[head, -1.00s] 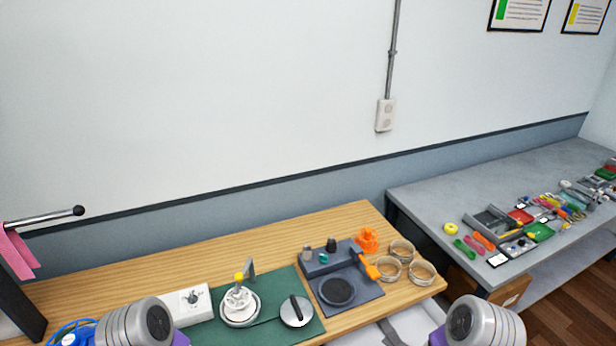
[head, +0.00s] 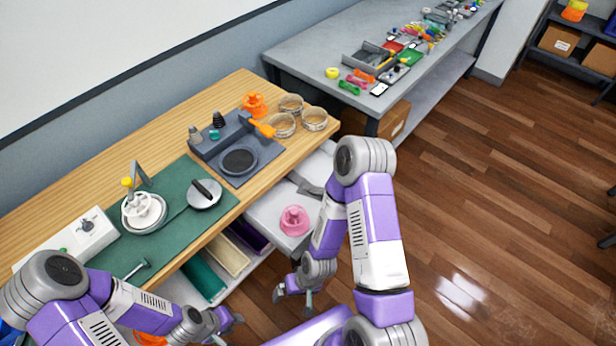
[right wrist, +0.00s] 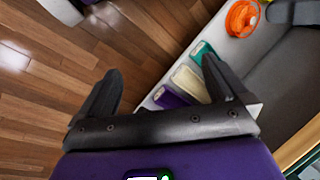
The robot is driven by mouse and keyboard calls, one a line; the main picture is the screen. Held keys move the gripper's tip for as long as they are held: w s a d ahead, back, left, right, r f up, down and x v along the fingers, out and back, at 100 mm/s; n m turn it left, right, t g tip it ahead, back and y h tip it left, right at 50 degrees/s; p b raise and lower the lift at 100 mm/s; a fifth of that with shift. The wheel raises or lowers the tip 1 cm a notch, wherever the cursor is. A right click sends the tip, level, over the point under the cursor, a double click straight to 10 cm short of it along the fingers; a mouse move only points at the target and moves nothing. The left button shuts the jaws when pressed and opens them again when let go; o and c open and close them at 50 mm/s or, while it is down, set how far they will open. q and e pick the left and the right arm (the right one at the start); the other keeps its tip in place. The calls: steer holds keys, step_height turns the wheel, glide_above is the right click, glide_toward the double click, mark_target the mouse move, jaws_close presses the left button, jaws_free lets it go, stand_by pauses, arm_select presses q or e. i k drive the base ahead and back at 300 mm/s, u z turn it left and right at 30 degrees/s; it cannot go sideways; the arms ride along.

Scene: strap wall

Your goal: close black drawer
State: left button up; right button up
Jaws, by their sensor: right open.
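I cannot pick out a clearly black drawer. Under the right end of the wooden bench (head: 100,178), a light grey drawer-like unit (head: 266,212) juts out, with a dark grey part (head: 306,185) near its back and a pink knobbed object (head: 294,220) on top. My right gripper (head: 293,296) is in front of and below this unit, apart from it. In the right wrist view my right gripper (right wrist: 160,95) is open, with nothing between its fingers. My left gripper (head: 228,328) is at the lower middle of the head view, in front of the bench; its jaw state is unclear.
Teal (head: 203,276), cream (head: 228,256) and purple (head: 248,236) bins sit on a low shelf under the bench. An orange round object (right wrist: 241,18) shows in the right wrist view. A grey table (head: 310,50) stands behind. Wooden floor (head: 480,200) is open at right.

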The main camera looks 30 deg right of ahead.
mark_target(264, 214)
steer(key=z, duration=1.05)
steer(key=k, duration=0.25)
steer(key=z, duration=1.65)
steer(key=k, duration=0.65)
steer(key=u, duration=1.05)
steer(key=i, duration=0.5)
